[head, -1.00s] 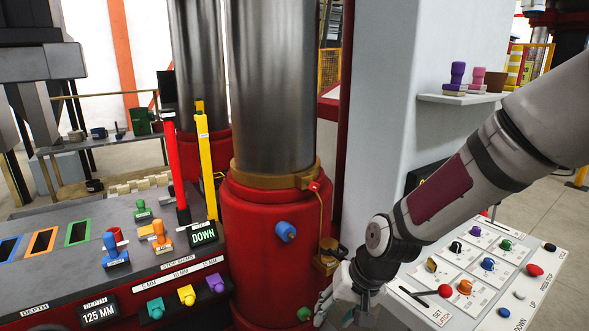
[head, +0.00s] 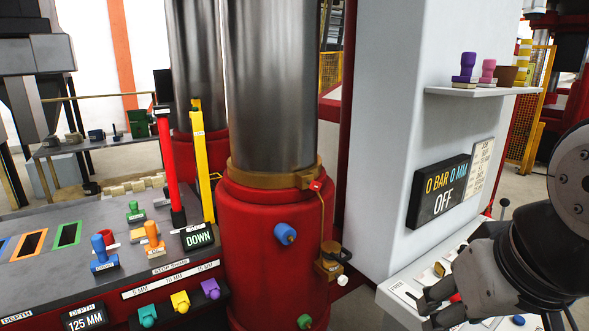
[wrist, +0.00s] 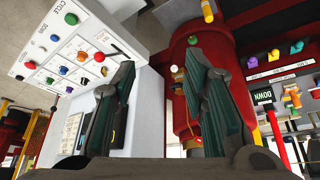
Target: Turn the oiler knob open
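The oiler (head: 328,262) is a small brass fitting low on the right side of the red cylinder base (head: 272,250). A white knob (head: 343,281) sticks out at its lower right. In the wrist view the white knob (wrist: 174,69) shows small, in the gap between the fingers and beyond them. My gripper (head: 425,303) is to the right of the oiler in the head view, in front of the sloped control panel. Its two fingers are spread and empty in the wrist view (wrist: 158,62), apart from the knob.
A blue knob (head: 285,233) and a green knob (head: 305,321) also sit on the red base. The control panel (wrist: 45,55) carries several coloured knobs and a lever. A black display (head: 438,191) reads 0 BAR 0 MM OFF. A stop-name bench stands left (head: 100,235).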

